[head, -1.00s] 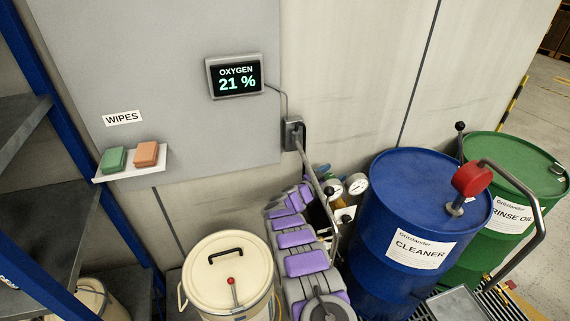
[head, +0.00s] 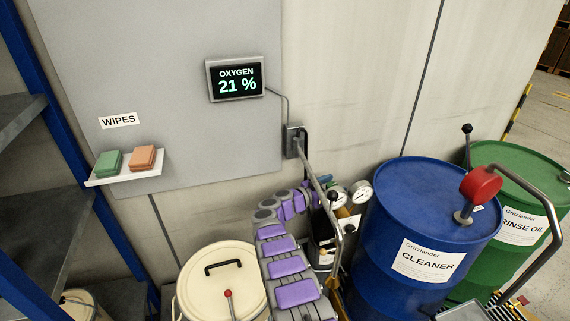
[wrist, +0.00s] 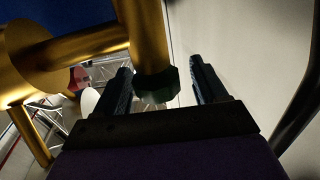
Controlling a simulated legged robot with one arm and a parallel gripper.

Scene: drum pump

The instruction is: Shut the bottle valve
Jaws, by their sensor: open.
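In the wrist view my gripper (wrist: 160,66) is open, its two dark fingers standing apart. A dark faceted knob (wrist: 156,84) on the end of a thick brass-coloured stem (wrist: 143,35) shows between the fingers. It looks like the bottle valve; I cannot tell whether the fingers touch it. In the head view, two round gauges (head: 361,192) stand by the wall, behind my purple and grey arm. The bottle and its valve are mostly hidden there, and my fingertips cannot be made out.
A blue CLEANER drum (head: 419,213) with a red-knobbed pump stands right of the gauges, with a green drum (head: 514,190) behind. A bent metal pipe (head: 325,188) runs close beside my arm. A cream lidded drum (head: 222,285) stands at lower left.

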